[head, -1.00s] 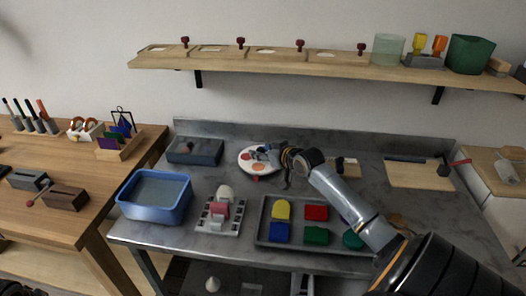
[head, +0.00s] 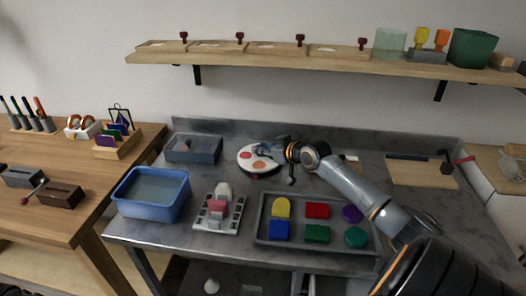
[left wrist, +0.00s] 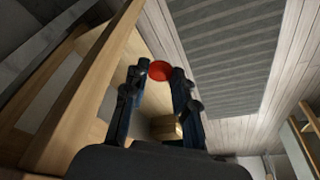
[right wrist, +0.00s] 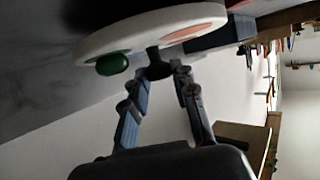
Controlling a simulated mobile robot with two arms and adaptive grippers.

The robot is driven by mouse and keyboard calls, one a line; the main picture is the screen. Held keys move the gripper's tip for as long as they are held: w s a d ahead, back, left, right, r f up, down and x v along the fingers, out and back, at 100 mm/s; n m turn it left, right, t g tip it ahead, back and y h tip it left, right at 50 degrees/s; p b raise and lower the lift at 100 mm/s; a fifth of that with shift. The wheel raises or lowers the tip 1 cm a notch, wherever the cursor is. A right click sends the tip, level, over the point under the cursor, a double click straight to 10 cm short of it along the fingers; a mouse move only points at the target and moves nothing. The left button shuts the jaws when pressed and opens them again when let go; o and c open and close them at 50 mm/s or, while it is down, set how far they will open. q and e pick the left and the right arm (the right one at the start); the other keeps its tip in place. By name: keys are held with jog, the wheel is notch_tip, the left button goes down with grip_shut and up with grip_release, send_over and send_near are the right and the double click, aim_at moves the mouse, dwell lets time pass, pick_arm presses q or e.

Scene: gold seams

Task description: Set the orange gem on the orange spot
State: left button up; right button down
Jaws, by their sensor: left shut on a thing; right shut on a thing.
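A round white palette (head: 247,168) with orange and red spots lies at the back of the grey bench. My right gripper (head: 268,149) is at its far right edge. My left gripper (left wrist: 160,72) is shut on a round red piece (left wrist: 160,70), away from the head view. I cannot pick out an orange gem for certain.
A tray (head: 262,241) of coloured blocks lies in front on the right. A blue tub (head: 150,213), a rack (head: 216,226) with a pink block and a grey box (head: 193,150) stand to the left. A wall shelf (head: 270,61) runs above.

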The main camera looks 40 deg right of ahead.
jog(key=c, duration=1.1)
grip_release()
jog(key=shift+o, duration=0.2)
jog(key=shift+s, duration=0.1)
jog(key=v, duration=1.1)
jog(key=shift+s+r, duration=0.25)
jog(key=shift+s, duration=0.1)
